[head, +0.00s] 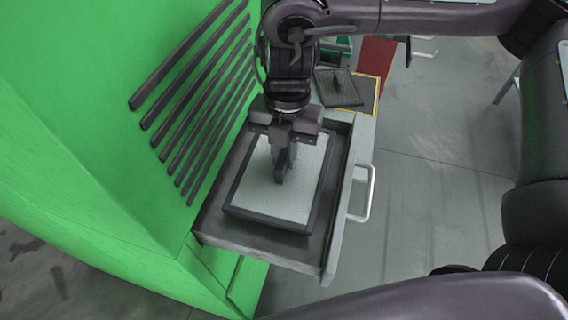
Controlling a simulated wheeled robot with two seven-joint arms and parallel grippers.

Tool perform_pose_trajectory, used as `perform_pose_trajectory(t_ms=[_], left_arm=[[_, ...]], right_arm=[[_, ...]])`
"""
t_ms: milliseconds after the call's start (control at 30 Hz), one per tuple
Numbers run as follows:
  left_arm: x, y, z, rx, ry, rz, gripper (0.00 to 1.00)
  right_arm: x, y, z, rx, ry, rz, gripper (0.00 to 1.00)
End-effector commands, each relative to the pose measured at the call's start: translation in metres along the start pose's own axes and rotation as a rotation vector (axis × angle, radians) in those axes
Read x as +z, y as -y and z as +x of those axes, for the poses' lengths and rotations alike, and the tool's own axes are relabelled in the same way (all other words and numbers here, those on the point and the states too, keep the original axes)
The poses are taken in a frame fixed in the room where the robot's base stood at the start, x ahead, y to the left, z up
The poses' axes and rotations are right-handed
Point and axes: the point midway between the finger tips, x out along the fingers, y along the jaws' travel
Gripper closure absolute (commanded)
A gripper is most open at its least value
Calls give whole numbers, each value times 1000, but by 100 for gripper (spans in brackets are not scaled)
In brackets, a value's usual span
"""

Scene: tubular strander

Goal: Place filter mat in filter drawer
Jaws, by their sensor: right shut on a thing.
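The filter mat (256,194), a pale panel with a dark frame, is inside the outline of the open filter drawer (262,241). It lies nearly parallel to the drawer's walls, with dark drawer floor showing along its near side. I cannot tell whether it rests on the floor or hangs just above it. My right gripper (282,172) points down over the middle of the mat and is shut on it. The gripper hides the exact grip point and part of the mat's far side. My left gripper is not in view.
The drawer juts from a green machine housing (90,130) with dark slats (190,100). Its handle (367,195) is on the right. Behind it, a dark plate with an upright grip (338,88) lies on a yellow-edged surface (371,98). Grey floor (430,200) is clear to the right.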

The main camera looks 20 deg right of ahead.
Motion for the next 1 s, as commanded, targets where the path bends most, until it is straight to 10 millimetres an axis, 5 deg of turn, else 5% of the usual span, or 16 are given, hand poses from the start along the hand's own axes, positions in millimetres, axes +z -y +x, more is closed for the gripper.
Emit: perform_pose_trajectory(t_ms=[333,767,800,933,1000], left_arm=[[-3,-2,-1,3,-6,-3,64],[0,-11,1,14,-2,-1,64],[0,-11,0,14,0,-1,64],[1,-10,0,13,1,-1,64],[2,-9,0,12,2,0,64]], right_arm=[[4,0,37,-1,-2,1,100],[6,0,44,0,0,0,100],[6,0,43,1,1,0,81],[5,0,43,0,1,0,64],[5,0,43,0,1,0,64]])
